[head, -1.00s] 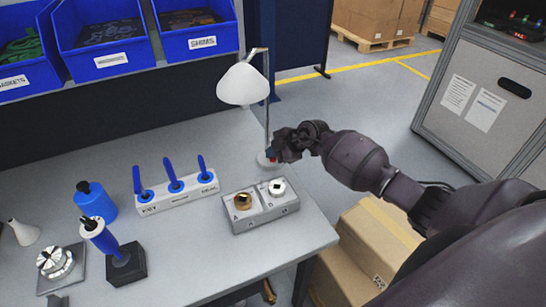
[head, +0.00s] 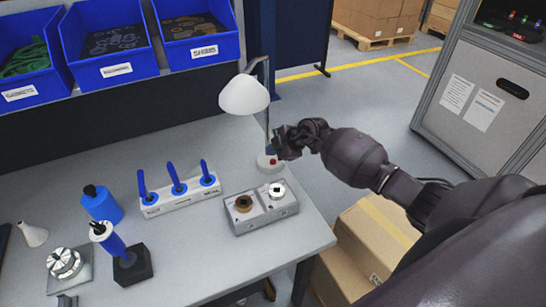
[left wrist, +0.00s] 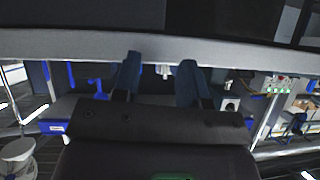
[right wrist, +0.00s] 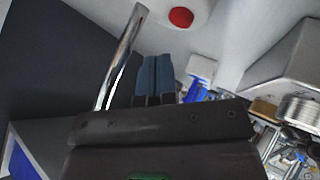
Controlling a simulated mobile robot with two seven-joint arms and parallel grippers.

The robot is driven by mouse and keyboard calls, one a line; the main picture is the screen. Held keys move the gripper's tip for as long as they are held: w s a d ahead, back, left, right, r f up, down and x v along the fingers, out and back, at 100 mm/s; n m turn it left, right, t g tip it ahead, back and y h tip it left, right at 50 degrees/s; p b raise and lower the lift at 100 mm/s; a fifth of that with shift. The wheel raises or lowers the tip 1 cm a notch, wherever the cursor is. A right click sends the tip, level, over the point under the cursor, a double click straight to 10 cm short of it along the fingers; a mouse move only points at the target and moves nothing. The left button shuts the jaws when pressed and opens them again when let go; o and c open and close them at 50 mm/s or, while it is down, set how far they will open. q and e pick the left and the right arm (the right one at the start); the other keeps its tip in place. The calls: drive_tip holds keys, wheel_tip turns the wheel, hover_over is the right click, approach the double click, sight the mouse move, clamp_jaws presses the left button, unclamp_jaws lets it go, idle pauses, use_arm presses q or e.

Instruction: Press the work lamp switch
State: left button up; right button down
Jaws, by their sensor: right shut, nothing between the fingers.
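The work lamp has a white shade (head: 244,95) on a thin metal post at the table's back right corner. Its round white base carries a red switch button (head: 272,161), which also shows at the top of the right wrist view (right wrist: 181,17). My right gripper (head: 271,150) is just above the base, apart from the button. Its blue fingers (right wrist: 155,75) are shut together with nothing between them, beside the lamp post. My left gripper shows only in the left wrist view (left wrist: 159,78), its fingers apart and empty. I cannot tell whether the lamp is lit.
A grey fixture block (head: 262,211) with a brass and a silver part sits in front of the lamp. A white rack (head: 180,196) with blue-handled tools stands left of it. Blue bins (head: 108,40) line the back. A cardboard box (head: 378,240) is beside the table.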

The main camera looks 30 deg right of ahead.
sight(274, 162)
drive_tip(key=shift+r+p, duration=0.7)
drive_tip(key=shift+r, duration=1.45)
